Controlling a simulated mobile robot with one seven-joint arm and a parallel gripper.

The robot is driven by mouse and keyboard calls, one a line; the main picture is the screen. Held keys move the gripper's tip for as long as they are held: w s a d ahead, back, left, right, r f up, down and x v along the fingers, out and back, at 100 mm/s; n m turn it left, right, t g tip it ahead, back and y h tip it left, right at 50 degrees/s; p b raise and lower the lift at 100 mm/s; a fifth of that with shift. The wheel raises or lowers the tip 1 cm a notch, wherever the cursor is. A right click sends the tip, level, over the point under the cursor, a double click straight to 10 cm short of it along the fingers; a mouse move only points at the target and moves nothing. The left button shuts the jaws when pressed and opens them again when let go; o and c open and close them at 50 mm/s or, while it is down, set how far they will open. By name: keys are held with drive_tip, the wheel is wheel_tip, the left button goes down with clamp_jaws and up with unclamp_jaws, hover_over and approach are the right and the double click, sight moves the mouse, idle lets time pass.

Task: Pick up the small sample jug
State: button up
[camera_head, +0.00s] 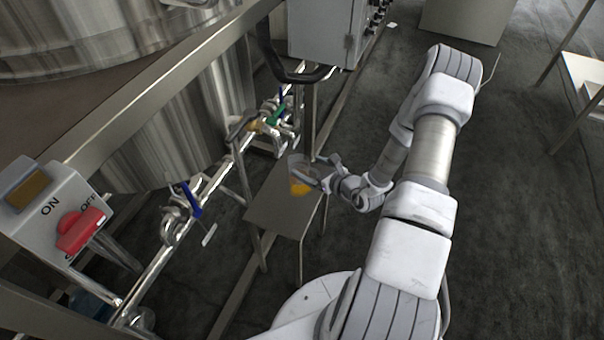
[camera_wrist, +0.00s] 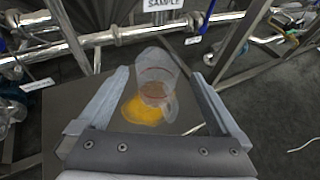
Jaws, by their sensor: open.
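The small sample jug (camera_wrist: 157,70) is clear with a thin reddish line on its side. It is on a small dark metal stand (camera_wrist: 63,115). Orange-yellow colour (camera_wrist: 147,110) shows at and beside its base; I cannot tell whether it is inside or on the stand top. In the head view the jug (camera_head: 298,163) is at the stand's (camera_head: 272,215) far end. My gripper (camera_wrist: 160,76) is open, with one finger on each side of the jug in the wrist view and gaps between. In the head view my gripper (camera_head: 326,174) comes from the right and partly hides the jug.
A steel pipe with valves (camera_head: 270,120) runs behind and left of the stand, under large steel tanks (camera_head: 185,120). A sign reading SAMPLE (camera_wrist: 166,5) hangs behind the jug. A control box with a red switch (camera_head: 80,230) is at left.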

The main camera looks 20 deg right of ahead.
sight(293, 159)
drive_tip(key=b+x, duration=0.1)
drive_tip(key=x, duration=0.3)
drive_tip(key=shift+s+a+f+b, duration=0.1)
drive_tip(key=shift+f+b, duration=0.05)
drive_tip(key=shift+b, duration=0.15)
drive_tip(key=shift+w+a, duration=0.1)
drive_tip(key=shift+w, duration=0.25)
drive_tip(key=c, duration=1.2)
drive_tip(key=shift+c, duration=0.3)
